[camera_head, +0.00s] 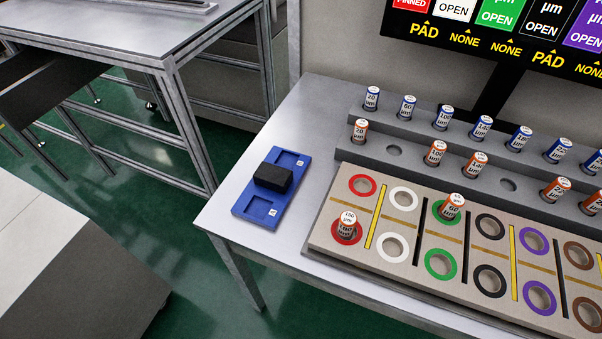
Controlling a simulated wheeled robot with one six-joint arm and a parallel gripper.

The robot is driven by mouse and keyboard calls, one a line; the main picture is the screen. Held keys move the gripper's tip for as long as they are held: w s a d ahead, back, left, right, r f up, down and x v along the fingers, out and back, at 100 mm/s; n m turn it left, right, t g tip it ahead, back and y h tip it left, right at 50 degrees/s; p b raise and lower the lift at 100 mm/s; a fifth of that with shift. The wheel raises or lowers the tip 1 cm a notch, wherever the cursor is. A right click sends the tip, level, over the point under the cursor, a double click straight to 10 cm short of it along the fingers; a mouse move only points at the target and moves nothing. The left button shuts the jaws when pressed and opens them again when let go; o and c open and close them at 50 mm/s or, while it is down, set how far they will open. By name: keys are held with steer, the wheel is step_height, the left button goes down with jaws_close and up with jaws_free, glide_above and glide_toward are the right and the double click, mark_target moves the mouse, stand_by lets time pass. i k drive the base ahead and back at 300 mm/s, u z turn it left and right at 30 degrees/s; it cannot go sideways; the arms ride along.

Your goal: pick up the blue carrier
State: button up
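The blue carrier (258,212) is a flat rectangular blue tray lying on the left end of the light grey table (228,204). It has shallow recesses and small white labels near its right side. A black block (273,177) sits across its middle and hides part of it.
Right of the carrier stands a beige board (330,238) with coloured rings and holes; two hold orange-labelled cylinders. Behind it, a grey stepped rack (322,92) holds several blue- and orange-labelled cylinders. A display (500,35) stands behind. Another table (110,25) is at upper left, with green floor between.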

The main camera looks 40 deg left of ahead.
mark_target(266, 197)
steer(key=z, duration=0.05)
steer(key=i, duration=0.2)
steer(key=u, duration=2.95)
